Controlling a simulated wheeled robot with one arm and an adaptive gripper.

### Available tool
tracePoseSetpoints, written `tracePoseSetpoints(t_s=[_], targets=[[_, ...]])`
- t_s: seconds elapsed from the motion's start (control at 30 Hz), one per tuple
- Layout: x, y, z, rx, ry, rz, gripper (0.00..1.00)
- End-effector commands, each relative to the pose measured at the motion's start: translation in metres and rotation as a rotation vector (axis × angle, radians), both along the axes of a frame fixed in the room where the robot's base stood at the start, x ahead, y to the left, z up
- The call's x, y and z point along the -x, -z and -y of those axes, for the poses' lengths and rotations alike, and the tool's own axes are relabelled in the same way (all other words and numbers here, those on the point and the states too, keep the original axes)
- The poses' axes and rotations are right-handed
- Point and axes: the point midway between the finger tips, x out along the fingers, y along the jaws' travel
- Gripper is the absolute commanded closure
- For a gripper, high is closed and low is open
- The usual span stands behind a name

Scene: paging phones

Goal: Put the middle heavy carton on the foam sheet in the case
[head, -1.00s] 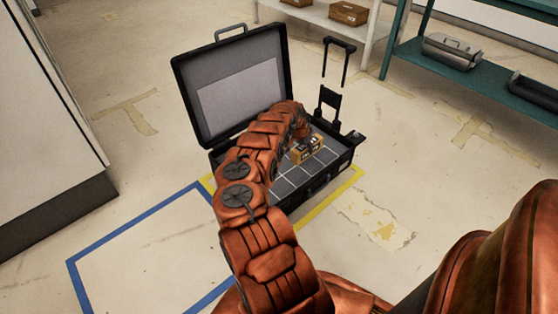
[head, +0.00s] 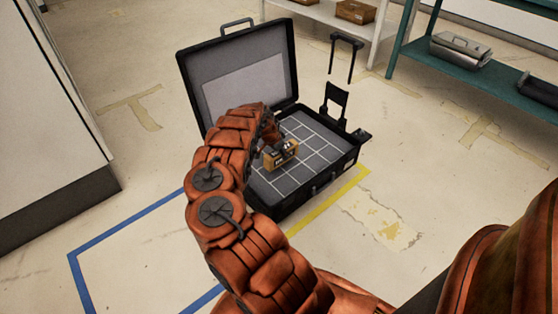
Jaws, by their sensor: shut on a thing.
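In the head view a small tan carton (head: 281,154) with dark and pale markings is at the open black case. My gripper (head: 278,148) is shut on this carton, and my orange arm hides part of the gripper. The carton is over the left-middle part of the grey foam sheet (head: 318,148), which is marked with white grid lines. I cannot tell whether the carton touches the foam. The case (head: 319,184) lies on the floor with its lid (head: 226,55) raised at the back. No other carton shows on the visible foam; my arm covers its left part.
A teal shelf (head: 472,85) with metal boxes and a white shelf (head: 325,16) with a brown box stand at the back. A white cabinet (head: 45,100) is at left.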

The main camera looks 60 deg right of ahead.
Motion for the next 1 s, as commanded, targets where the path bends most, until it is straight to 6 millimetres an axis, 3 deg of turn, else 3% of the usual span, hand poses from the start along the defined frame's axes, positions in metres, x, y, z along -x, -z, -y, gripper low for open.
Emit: tracePoseSetpoints(t_s=[0.17, 0.43, 0.87, 0.9, 1.0], targets=[[-0.008, 0.001, -0.009, 0.001, -0.004, 0.000, 1.00], [-0.006, 0.036, -0.008, -0.002, -0.002, -0.002, 1.00], [-0.006, 0.038, -0.007, 0.001, -0.001, 0.000, 1.00], [-0.006, 0.038, -0.007, 0.000, -0.001, 0.001, 0.51], [-0.006, 0.038, -0.007, 0.000, -0.001, 0.000, 0.40]])
